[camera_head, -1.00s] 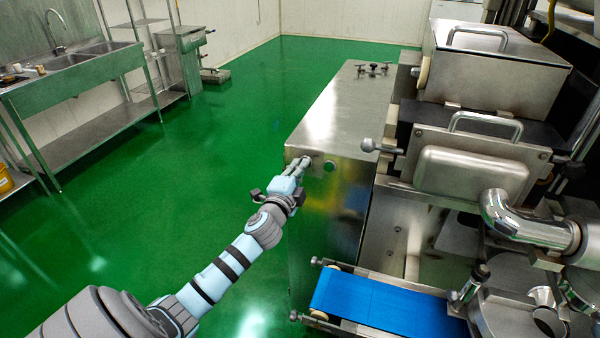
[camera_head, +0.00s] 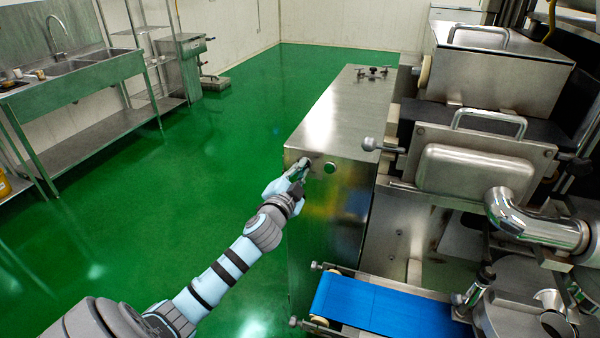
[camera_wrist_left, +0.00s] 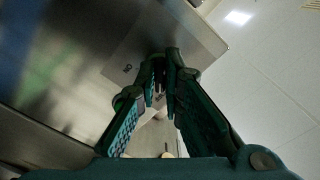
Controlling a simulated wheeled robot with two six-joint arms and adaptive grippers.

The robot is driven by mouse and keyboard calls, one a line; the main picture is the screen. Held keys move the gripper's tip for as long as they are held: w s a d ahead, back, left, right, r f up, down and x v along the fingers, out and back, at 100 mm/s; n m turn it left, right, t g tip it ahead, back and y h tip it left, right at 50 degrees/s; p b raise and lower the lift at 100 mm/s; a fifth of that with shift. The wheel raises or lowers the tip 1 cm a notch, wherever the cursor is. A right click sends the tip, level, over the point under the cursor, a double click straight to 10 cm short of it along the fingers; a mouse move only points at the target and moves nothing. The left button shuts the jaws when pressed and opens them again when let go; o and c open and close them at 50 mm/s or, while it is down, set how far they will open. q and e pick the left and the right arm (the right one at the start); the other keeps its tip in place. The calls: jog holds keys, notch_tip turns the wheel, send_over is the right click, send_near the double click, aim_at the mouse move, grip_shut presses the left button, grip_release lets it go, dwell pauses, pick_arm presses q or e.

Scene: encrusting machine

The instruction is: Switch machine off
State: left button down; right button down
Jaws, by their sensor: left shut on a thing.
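The machine's steel cabinet (camera_head: 335,125) stands in the middle of the head view, with a small round green button (camera_head: 329,167) near the top of its front face. My left gripper (camera_head: 303,165) is at this face, just left of the button. Its fingers are shut on a small dark switch knob, mostly hidden by the fingertips. In the left wrist view the fingertips (camera_wrist_left: 163,84) come close together at the steel panel (camera_wrist_left: 125,60), around a small dark part. My right gripper is not in view.
A blue conveyor belt (camera_head: 375,303) sticks out low at the right. Steel hoppers and a pipe (camera_head: 535,228) stand right of the cabinet. The green floor (camera_head: 190,190) to the left is clear up to the sink table (camera_head: 85,75).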

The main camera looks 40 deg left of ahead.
pick_arm(q)
jog(key=shift+f, duration=0.15)
jog(key=c, duration=1.7)
grip_release()
jog(key=v, duration=1.2)
